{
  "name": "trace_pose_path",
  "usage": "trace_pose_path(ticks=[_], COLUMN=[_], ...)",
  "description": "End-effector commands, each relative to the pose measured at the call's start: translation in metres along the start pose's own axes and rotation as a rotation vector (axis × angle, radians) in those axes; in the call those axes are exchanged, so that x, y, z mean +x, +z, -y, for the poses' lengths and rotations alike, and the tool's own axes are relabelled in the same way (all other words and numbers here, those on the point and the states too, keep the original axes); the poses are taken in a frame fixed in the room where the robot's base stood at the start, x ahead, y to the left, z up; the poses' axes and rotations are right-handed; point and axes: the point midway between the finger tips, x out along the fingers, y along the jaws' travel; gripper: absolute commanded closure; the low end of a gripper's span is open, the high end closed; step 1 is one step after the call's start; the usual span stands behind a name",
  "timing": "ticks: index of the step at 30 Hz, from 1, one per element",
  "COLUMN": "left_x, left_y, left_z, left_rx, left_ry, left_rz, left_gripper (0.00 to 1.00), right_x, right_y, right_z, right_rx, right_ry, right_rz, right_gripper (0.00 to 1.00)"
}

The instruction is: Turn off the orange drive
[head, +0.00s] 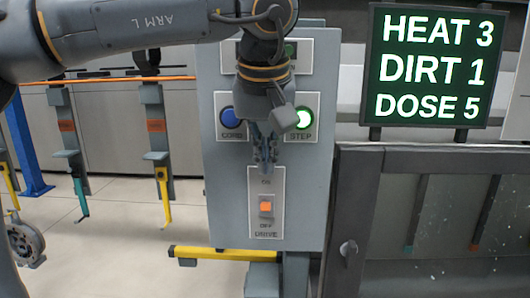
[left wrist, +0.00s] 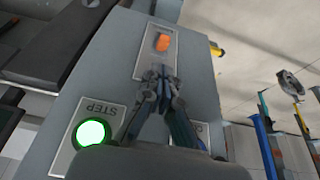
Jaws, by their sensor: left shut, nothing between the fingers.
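The orange drive switch (head: 266,207) sits on a light plate marked ON above, OFF and DRIVE below, low on the grey control panel (head: 228,190). It also shows in the left wrist view (left wrist: 163,42), near the top. My left gripper (head: 266,168) is shut and empty, in front of the panel just above the switch, near the ON label. In the left wrist view its fingertips (left wrist: 157,76) point toward the switch with a small gap in the picture. Whether they touch the panel I cannot tell. My right gripper is not in view.
A yellow bar (head: 215,253) runs below the panel. A display (head: 430,65) reads HEAT 3, DIRT 1, DOSE 5. Hanging hooks (head: 160,180) stand left; a glazed cabinet (head: 360,190) stands right.

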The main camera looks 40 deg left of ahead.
Motion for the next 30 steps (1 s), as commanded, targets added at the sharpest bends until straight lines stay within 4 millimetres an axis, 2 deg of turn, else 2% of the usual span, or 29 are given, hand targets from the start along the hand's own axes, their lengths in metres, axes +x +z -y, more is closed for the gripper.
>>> trace_pose_path(ticks=[3, 7, 12, 19, 30], left_x=[0.022, 0.044, 0.063, 0.07, 0.073], left_y=[0.0, 0.0, 0.0, 0.0, -0.001], left_z=[0.001, 0.001, 0.0, 0.0, 0.006], left_rx=[0.001, 0.001, 0.0, -0.001, -0.002], left_ry=[-0.001, -0.002, 0.0, 0.001, 0.002], left_rz=[0.006, 0.005, 0.002, 0.0, -0.027], left_gripper=[1.0, 1.0, 1.0, 1.0, 1.0], right_x=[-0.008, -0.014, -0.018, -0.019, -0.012], right_y=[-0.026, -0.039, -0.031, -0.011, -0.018], right_z=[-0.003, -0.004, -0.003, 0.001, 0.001], right_rx=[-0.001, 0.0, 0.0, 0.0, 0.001], right_ry=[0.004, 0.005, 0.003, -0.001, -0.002], right_rz=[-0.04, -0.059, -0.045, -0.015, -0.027], right_gripper=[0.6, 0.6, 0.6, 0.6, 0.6])
